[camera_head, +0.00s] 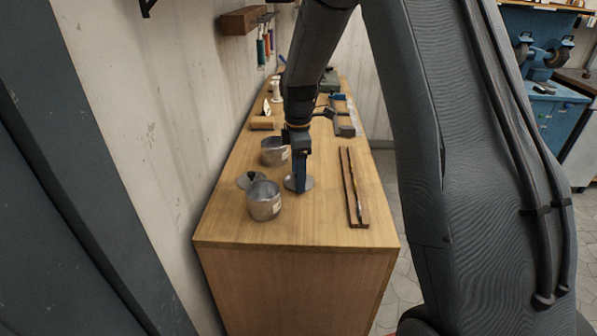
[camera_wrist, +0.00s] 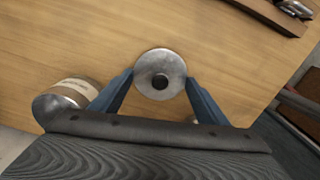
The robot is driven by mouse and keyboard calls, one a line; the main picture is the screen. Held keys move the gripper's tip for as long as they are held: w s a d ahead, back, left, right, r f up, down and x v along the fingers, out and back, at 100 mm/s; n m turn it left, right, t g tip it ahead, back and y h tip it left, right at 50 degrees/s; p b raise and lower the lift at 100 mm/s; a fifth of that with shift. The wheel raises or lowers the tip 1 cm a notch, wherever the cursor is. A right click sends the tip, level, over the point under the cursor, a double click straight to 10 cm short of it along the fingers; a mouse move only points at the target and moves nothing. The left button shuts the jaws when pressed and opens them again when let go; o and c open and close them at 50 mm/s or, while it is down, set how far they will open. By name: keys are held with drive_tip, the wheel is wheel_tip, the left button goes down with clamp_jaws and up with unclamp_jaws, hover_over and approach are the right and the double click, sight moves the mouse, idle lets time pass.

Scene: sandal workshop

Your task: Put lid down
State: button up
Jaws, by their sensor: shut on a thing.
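My gripper (camera_head: 300,188) is shut on a round grey metal lid (camera_head: 290,184) above the middle of the near part of the workbench (camera_head: 325,228). In the wrist view the lid (camera_wrist: 160,62) sits between my two blue fingers (camera_wrist: 160,84), its dark knob facing the camera. The lid is at or very near the bench top; I cannot tell if it touches. Another metal tin (camera_head: 272,151) stands farther back.
A long narrow wooden tray (camera_head: 361,213) with thin tools lies right of my gripper. A wooden block (camera_head: 262,123) and several tools lie farther back. The wall is close on the left. The bench's front strip is clear.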

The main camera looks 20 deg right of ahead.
drive_tip(key=o, duration=1)
drive_tip(key=shift+f, duration=0.1)
wheel_tip(320, 180, up, 12)
drive_tip(key=b, duration=0.3)
drive_tip(key=s+f+m, duration=0.2)
drive_tip(key=s+m, duration=0.1)
drive_tip(key=s, duration=0.1)
drive_tip(key=s+f+m, duration=0.2)
drive_tip(key=s+m, duration=0.1)
drive_tip(key=s, duration=0.1)
drive_tip(key=s+f+m, duration=0.2)
drive_tip(key=s, duration=0.2)
drive_tip(key=shift+s+m, duration=0.4)
drive_tip(key=s+f+m, duration=0.1)
drive_tip(key=s+m, duration=0.1)
drive_tip(key=s, duration=0.2)
drive_tip(key=s+f+m, duration=0.2)
drive_tip(key=s+m, duration=0.1)
drive_tip(key=s, duration=0.1)
drive_tip(key=s+f+m, duration=0.2)
drive_tip(key=s, duration=0.2)
drive_tip(key=shift+s+d+m+t, duration=0.1)
drive_tip(key=shift+s+m+t, duration=0.1)
drive_tip(key=shift+m+t, duration=0.2)
